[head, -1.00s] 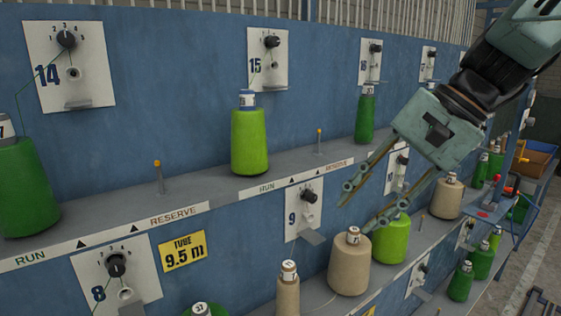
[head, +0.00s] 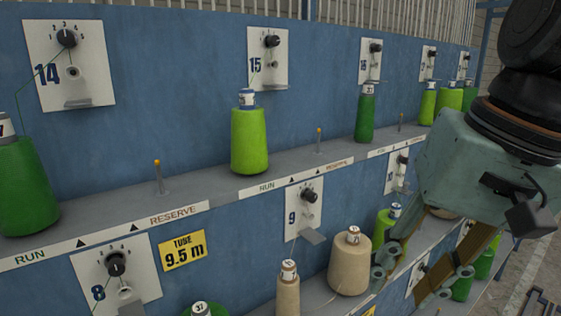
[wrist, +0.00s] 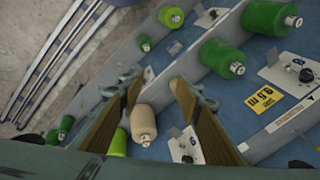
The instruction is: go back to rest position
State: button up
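My gripper (head: 414,278) is at the right of the head view and points down in front of the lower shelf. Its two fingers are apart, with nothing held between them. In the wrist view my gripper (wrist: 155,84) also shows two separated brown fingers. A tan yarn cone (wrist: 144,122) appears between and beyond the fingers there, apart from them. In the head view a tan cone (head: 349,262) stands just left of the fingers, and a light green cone (head: 384,229) is partly hidden behind them.
A blue creel panel (head: 190,60) carries an upper shelf (head: 215,190) with green cones, including a light green one (head: 249,140). Thin posts (head: 160,177) rise from the shelf. A yellow tube sign (head: 183,252) hangs below. Concrete floor (head: 530,265) is open at the right.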

jog(key=s+d+f+n+t+h, duration=0.1)
jog(key=s+d+f+n+h, duration=0.1)
jog(key=s, duration=0.6)
jog(key=shift+d+n, duration=0.5)
jog(key=shift+d, duration=0.25)
jog(key=shift+w, duration=0.1)
dwell(0.5)
